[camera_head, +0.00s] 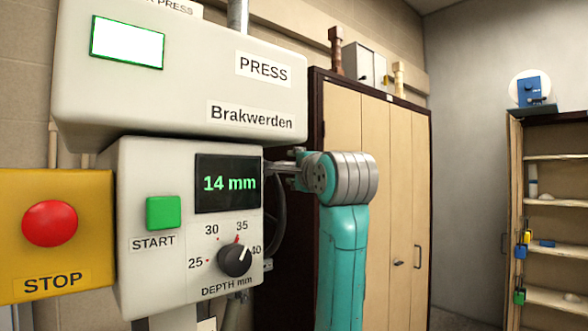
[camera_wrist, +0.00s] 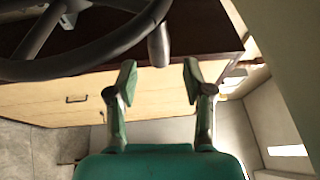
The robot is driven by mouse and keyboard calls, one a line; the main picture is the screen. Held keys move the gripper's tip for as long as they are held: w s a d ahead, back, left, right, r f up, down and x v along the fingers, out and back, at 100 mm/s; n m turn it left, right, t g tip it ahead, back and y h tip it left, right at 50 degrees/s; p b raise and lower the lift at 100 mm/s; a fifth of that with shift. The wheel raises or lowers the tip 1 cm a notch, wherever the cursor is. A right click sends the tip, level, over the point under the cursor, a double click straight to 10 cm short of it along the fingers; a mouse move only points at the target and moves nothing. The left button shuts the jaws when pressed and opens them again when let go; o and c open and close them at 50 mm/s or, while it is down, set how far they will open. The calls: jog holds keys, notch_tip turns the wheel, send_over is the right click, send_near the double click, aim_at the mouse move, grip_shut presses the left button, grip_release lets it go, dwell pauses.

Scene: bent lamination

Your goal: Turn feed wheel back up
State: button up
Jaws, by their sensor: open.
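The feed wheel (camera_wrist: 95,62) is a dark grey rim with spokes at the top left of the wrist view, only partly in frame. A rounded grey handle (camera_wrist: 158,46) stands out from its rim. My gripper (camera_wrist: 158,80) is open and empty, its two green-padded fingers apart. The handle lies just beyond the fingertips, roughly in line with the gap; I cannot tell whether they touch. In the head view my gripper (camera_head: 287,168) is at the right side of the press (camera_head: 180,85), partly hidden behind it. The press display (camera_head: 228,184) reads 14 mm.
The press front has a green START button (camera_head: 163,212), a depth dial (camera_head: 235,259) and a red STOP button (camera_head: 50,223) on a yellow box. A wooden cabinet (camera_head: 405,185) stands behind my arm. Open shelves (camera_head: 555,210) are at the far right.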

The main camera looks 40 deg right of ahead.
jog(key=shift+s+d+n, duration=0.1)
jog(key=shift+n, duration=0.2)
jog(key=c, duration=0.8)
jog(key=n, duration=0.3)
jog(key=s+n+y, duration=0.1)
jog(key=shift+d, duration=0.3)
grip_shut()
jog(key=s+f+m+t+y, duration=0.1)
jog(key=s+m+y, duration=0.3)
jog(key=m, duration=1.4)
jog(key=s+m+t+y, duration=0.15)
jog(key=s+m, duration=0.45)
jog(key=m, duration=1.2)
jog(key=w+r, duration=0.1)
jog(key=w, duration=1.2)
jog(key=shift+w+a+g+y, duration=0.15)
jog(key=shift+w+g+y, duration=0.1)
jog(key=shift+g+y, duration=0.2)
